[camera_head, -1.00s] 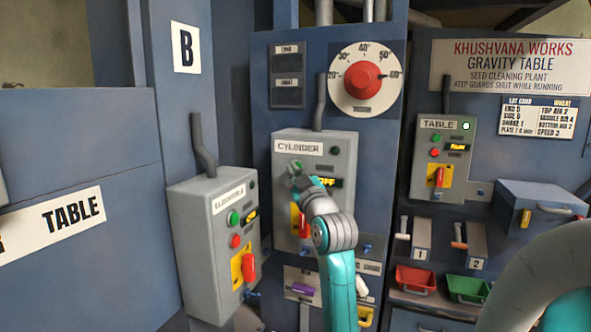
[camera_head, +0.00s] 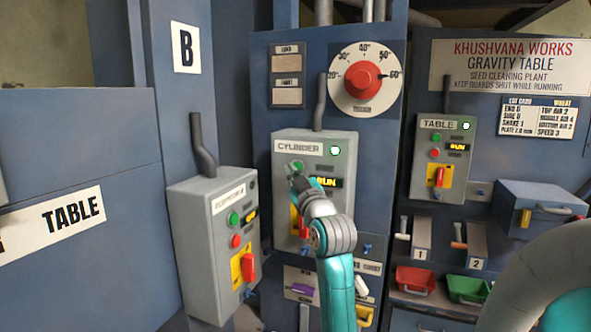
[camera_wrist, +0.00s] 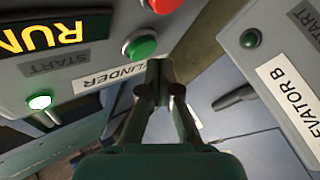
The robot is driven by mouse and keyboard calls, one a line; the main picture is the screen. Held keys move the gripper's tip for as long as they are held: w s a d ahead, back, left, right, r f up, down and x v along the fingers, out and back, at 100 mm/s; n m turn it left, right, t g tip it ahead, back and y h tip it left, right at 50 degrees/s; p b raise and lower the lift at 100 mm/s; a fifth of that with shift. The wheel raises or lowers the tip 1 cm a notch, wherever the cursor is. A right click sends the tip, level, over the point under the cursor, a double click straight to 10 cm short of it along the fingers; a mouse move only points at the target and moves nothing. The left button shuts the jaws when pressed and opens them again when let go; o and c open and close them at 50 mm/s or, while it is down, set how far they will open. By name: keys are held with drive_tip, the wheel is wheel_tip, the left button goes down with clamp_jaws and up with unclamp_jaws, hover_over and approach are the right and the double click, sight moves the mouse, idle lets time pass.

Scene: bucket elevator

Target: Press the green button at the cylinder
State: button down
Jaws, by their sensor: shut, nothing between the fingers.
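The cylinder box (camera_head: 340,215) is a grey control box labelled CYLINDER in the middle of the head view. Its green button (camera_head: 297,165) shows just above my gripper tip. In the wrist view the green button (camera_wrist: 140,46) lies right by my gripper's closed fingertips (camera_wrist: 160,68); I cannot tell whether they touch it. My gripper (camera_head: 296,180) is shut and empty. The box's display (camera_head: 326,183) reads RUN, also large in the wrist view (camera_wrist: 40,35). Its lamp (camera_head: 335,151) glows green. The red button (camera_wrist: 165,4) is partly cut off in the wrist view.
The elevator box (camera_head: 215,245) stands left of the cylinder box, close to my arm. The TABLE box (camera_head: 441,160) is at the right. A red-knobbed dial (camera_head: 364,80) is above. Red (camera_head: 415,280) and green (camera_head: 467,289) bins sit lower right.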

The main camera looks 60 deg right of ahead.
drive_tip(key=shift+a, duration=0.2)
drive_tip(key=shift+s+a, duration=0.2)
drive_tip(key=shift+a, duration=2.25)
